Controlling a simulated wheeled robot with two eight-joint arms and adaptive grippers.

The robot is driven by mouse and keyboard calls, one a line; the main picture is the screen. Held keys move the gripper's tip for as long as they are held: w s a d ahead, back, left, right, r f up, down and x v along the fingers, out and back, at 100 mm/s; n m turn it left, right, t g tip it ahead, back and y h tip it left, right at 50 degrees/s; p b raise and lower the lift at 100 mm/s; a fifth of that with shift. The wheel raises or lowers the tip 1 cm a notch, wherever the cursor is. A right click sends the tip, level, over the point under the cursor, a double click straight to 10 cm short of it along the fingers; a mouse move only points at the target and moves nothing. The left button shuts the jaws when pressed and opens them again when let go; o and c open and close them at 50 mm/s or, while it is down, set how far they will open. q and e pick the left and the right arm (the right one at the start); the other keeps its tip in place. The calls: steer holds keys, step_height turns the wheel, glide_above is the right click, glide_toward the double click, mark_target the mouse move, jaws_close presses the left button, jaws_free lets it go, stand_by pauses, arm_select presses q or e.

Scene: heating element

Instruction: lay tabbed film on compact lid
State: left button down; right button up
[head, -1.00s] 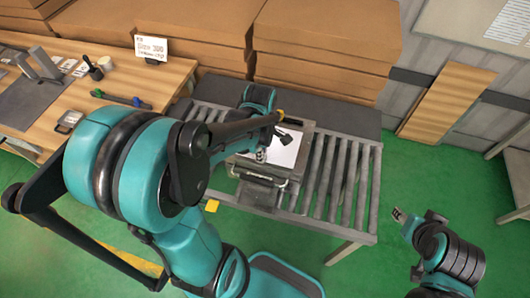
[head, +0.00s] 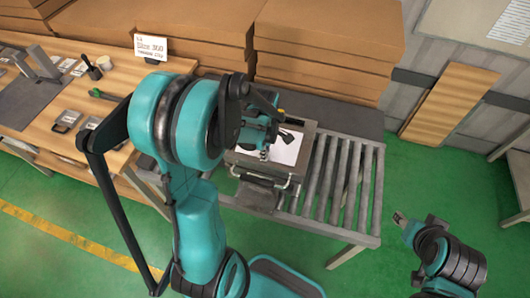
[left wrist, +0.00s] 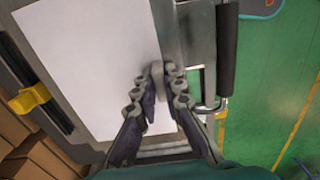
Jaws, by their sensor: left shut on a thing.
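The white film (head: 286,148) shows as a flat sheet over the grey metal case (head: 301,166) on the roller table. In the left wrist view the film (left wrist: 85,55) fills the upper left, within the case's metal frame (left wrist: 176,30). My left gripper (head: 264,153) is at the film's near left part in the head view. In the left wrist view its fingers (left wrist: 160,78) are closed at the film's right edge, on what looks like its small grey tab. Whether the film touches the lid cannot be told. My right gripper (head: 399,217) is small, away over the green floor.
The case has a dark handle (left wrist: 227,60) on one side and a yellow part (left wrist: 29,97) on another. Bare rollers (head: 345,190) lie to its right. Cardboard boxes (head: 325,45) stand behind. A wooden bench (head: 70,105) with tools is at the left.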

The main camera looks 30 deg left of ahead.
arm_select(q)
steer(key=c, duration=1.6)
jaws_free()
steer(key=shift+f, duration=0.1)
step_height(320, 180, up, 11)
steer(key=p, duration=0.4)
steer(key=s+d+r+m+t, duration=0.2)
steer(key=d+m, duration=0.1)
steer(key=m, duration=0.4)
steer(key=s+d+r+m+t, duration=0.2)
steer(key=s+d+r+m, duration=0.1)
steer(key=m, duration=0.4)
steer(key=s+d+r+m+t, duration=0.2)
steer(key=s+d+m+t, duration=0.1)
steer(key=m, duration=0.3)
steer(key=shift+d+r+m, duration=0.2)
steer(key=shift+r+m, duration=0.15)
steer(key=shift+m, duration=0.05)
steer(key=shift+f, duration=0.15)
